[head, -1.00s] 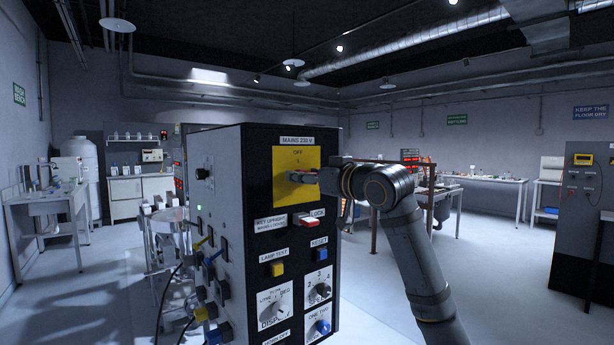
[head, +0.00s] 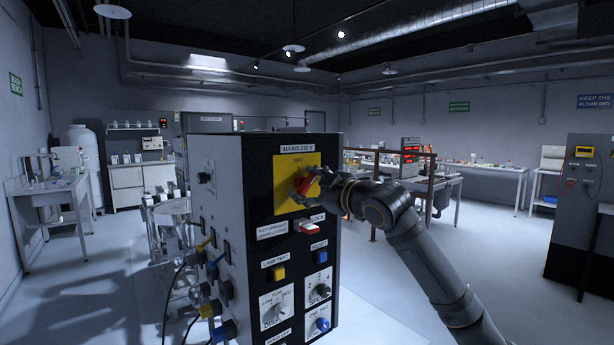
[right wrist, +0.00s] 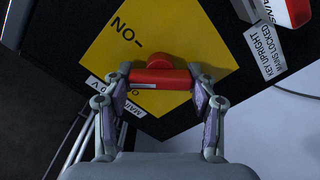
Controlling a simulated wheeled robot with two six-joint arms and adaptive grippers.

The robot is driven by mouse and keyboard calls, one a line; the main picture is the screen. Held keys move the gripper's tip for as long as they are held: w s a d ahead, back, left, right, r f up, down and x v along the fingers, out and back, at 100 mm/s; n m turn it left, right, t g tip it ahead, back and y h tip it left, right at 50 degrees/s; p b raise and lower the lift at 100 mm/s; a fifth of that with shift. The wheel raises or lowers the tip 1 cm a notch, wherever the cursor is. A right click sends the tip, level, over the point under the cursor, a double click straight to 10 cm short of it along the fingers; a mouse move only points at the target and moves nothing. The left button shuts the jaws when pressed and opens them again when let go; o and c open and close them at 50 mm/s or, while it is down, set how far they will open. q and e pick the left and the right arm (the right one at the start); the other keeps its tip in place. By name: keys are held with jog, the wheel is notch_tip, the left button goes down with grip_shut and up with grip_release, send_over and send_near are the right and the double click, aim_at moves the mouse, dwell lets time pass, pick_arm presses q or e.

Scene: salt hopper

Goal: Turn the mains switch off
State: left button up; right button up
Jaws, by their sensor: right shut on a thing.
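The mains switch has a red handle (head: 304,184) on a yellow plate (head: 283,166) under the label "MAINS 230 V", high on the black front of a cabinet. The handle sits tilted in the head view. My right gripper (head: 310,187) is at the handle, its arm coming from the right. In the right wrist view the red handle (right wrist: 160,79) lies across between the two fingertips of my right gripper (right wrist: 159,75), which is shut on it. The word "ON" with a short mark shows on the yellow plate (right wrist: 165,35) there. My left gripper is out of view.
Below the switch are a red and white lock (head: 309,226), a yellow button (head: 278,273), a blue button (head: 320,255) and rotary knobs. Plugs and cables stick out from the cabinet's grey side (head: 213,185). Open floor lies to the right.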

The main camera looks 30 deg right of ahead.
jog(key=n+p, duration=0.3)
jog(key=n, duration=0.1)
jog(key=shift+r+n, duration=0.1)
jog(key=shift+n, duration=0.2)
jog(key=shift+f+n+p, duration=0.2)
jog(key=shift+n+p, duration=1.1)
jog(key=shift+n, duration=1)
jog(key=o, duration=1.2)
jog(key=shift+c, duration=0.2)
